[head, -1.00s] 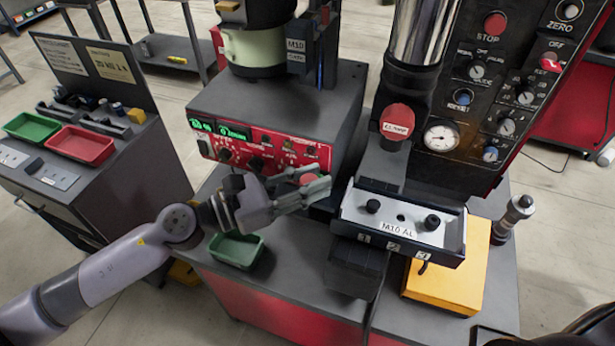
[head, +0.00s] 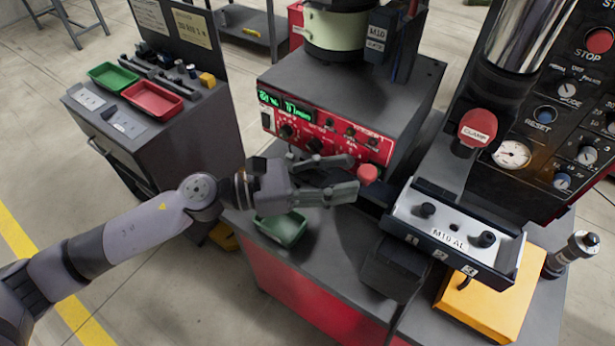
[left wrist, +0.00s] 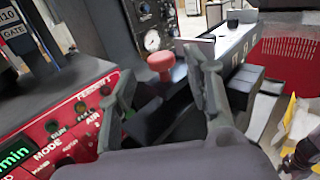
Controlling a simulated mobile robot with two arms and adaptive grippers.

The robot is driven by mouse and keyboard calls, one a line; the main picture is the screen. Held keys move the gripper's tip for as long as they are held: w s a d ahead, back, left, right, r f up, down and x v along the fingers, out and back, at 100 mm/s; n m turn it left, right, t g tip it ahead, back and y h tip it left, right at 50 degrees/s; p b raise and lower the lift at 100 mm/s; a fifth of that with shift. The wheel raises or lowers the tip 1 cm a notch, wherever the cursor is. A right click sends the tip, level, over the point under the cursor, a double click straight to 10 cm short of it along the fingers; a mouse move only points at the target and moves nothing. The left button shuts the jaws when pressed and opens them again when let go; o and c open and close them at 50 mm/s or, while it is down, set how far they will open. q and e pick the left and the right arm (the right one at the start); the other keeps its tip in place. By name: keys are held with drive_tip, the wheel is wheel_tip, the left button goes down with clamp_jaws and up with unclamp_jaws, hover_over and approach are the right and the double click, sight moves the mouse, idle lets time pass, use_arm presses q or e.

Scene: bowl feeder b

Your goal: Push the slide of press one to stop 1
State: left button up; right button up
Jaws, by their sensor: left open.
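The press slide (head: 460,252) is a dark tray with a pale plate marked "M10 AL", two black knobs, and stop numbers on its front edge. It sits below the red CLAMP knob (head: 478,128). My left gripper (head: 356,176) is open and empty, left of the slide's left end, with a gap between. Its fingertips are just left of the feeder's red button (head: 368,174) in the picture. In the left wrist view my fingers (left wrist: 165,76) are spread, with the red clamp knob between them and the numbered slide front (left wrist: 238,55) beyond the right finger. My right gripper is not visible.
The feeder's red control box (head: 325,130) stands behind my left gripper. A green bin (head: 283,228) is below it. A yellow block (head: 490,305) lies under the slide, and a dark cylindrical tool (head: 572,253) stands to its right. The press control panel (head: 560,100) rises behind.

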use_arm(q)
drive_tip(key=v, duration=0.6)
drive_tip(key=shift+a, duration=0.25)
